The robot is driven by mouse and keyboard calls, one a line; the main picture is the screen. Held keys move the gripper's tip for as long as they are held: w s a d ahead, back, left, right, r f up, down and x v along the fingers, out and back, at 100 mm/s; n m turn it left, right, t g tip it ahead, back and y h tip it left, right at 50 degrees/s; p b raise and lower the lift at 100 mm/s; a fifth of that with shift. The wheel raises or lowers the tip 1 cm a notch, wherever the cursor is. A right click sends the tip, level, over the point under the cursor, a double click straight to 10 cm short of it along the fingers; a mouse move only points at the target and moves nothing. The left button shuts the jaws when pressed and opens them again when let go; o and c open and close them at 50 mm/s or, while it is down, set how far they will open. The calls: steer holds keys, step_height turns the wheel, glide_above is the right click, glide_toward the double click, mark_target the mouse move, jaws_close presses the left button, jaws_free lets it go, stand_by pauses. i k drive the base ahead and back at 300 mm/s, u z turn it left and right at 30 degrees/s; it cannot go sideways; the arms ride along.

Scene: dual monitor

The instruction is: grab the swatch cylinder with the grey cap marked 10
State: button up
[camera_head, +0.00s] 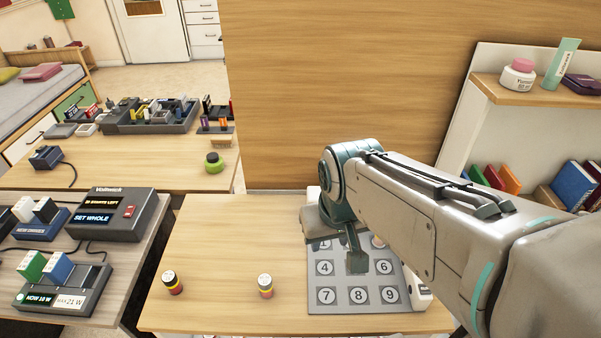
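Two small banded cylinders stand upright on the near wooden table. The left cylinder (172,284) has a dark body with red and yellow bands. The right cylinder (265,287) has a pale, greyish top with yellow, dark and reddish bands. Any number on either cap is too small to read, so I cannot tell which is marked 10. My gripper (357,262) hangs over the numbered pad, to the right of both cylinders and apart from them. Only one finger shows clearly, so its opening is hidden. I see nothing held in it.
The grey numbered pad (340,299) lies under my gripper, with a white block (420,290) at its right. Display units (120,215) stand on the left table. A shelf (540,95) rises at right. The near table's left half is mostly clear.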

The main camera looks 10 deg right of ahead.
mark_target(265, 280)
steer(key=k, duration=0.5)
steer(key=u, duration=2.25)
steer(key=i, duration=1.3)
steer(key=z, duration=3.35)
